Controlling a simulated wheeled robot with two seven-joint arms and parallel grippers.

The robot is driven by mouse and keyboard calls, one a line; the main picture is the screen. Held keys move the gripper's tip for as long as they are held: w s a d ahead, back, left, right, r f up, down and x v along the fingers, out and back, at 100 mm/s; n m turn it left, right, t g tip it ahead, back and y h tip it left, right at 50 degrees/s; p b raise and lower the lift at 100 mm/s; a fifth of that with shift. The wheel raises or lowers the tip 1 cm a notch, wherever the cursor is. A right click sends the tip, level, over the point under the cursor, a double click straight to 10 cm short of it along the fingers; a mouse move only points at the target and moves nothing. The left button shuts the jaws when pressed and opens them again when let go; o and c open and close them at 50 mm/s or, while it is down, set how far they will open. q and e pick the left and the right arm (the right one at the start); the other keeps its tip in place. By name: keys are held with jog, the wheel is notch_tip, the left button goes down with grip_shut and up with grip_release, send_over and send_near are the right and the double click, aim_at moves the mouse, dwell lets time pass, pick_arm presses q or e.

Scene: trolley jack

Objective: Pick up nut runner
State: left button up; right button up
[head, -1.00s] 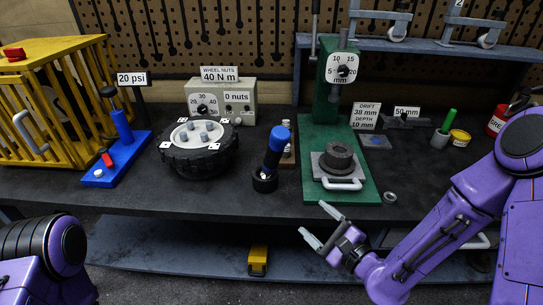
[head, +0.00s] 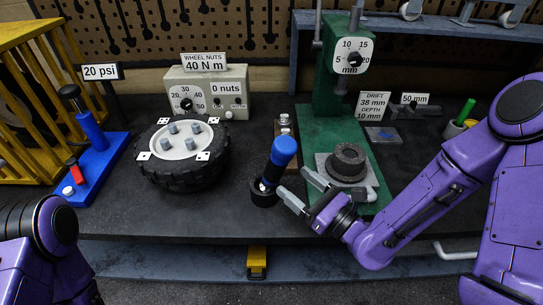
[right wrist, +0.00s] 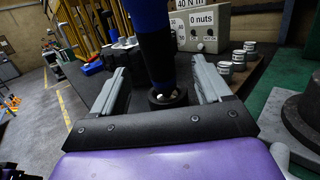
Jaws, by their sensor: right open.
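The nut runner (head: 281,152), with a blue top and a black lower body, stands a little tilted in a round black holder (head: 262,196) on the dark bench. My right gripper (head: 292,181) is open just to its right, low near the holder. In the right wrist view the nut runner (right wrist: 157,45) appears between the two spread fingers of the gripper (right wrist: 160,78), with a gap on each side. I cannot tell how far its shaft lies between the fingers. My left gripper is out of view; only part of my left arm shows.
A green press (head: 333,85) with a grey block and dark ring stands right of my gripper. A wheel (head: 164,172) with nuts lies left, before the wheel nuts box (head: 240,90). A blue pump (head: 97,165) stands further left. The bench front is clear.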

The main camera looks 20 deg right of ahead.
aim_at(282, 173)
jog(key=b+x, duration=0.4)
jog(key=b, duration=0.2)
jog(key=shift+w+a+r, duration=0.1)
jog(key=shift+a, duration=0.15)
jog(key=p+x, duration=0.1)
jog(key=x, duration=0.4)
jog(key=shift+w+r+p, duration=0.1)
jog(key=shift+r+p, duration=0.05)
jog(key=shift+p, duration=0.25)
jog(key=shift+w+a, duration=0.1)
jog(key=shift+a, duration=0.1)
jog(key=shift+d, duration=0.2)
jog(key=c, duration=0.6)
grip_shut()
